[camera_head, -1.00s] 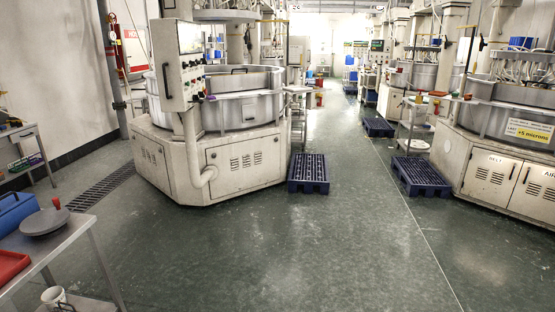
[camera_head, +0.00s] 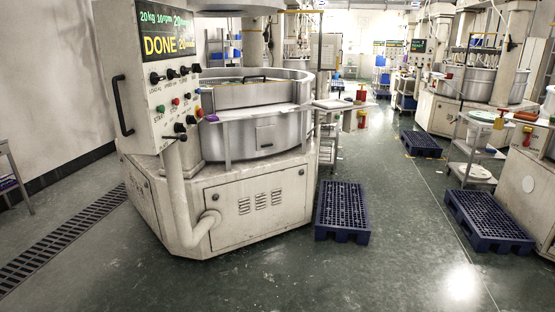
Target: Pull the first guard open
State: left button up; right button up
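The nearest lapping machine (camera_head: 255,207) stands at centre left, with a pale many-sided base and a round metal tub on top. A curved metal guard (camera_head: 257,134) wraps the front of the tub. A dark handle bar (camera_head: 245,80) shows at the guard's upper rim, and it appears shut, though I cannot be sure. The control panel (camera_head: 168,75) stands at the tub's left and its display reads DONE. Neither of my grippers shows in this view.
A blue pallet (camera_head: 342,210) lies on the floor right of the machine, and another blue pallet (camera_head: 488,219) lies further right. A floor grating (camera_head: 62,240) runs along the left. The green floor (camera_head: 350,280) in front is clear.

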aim_at(231, 96)
jog(key=i, duration=2.75)
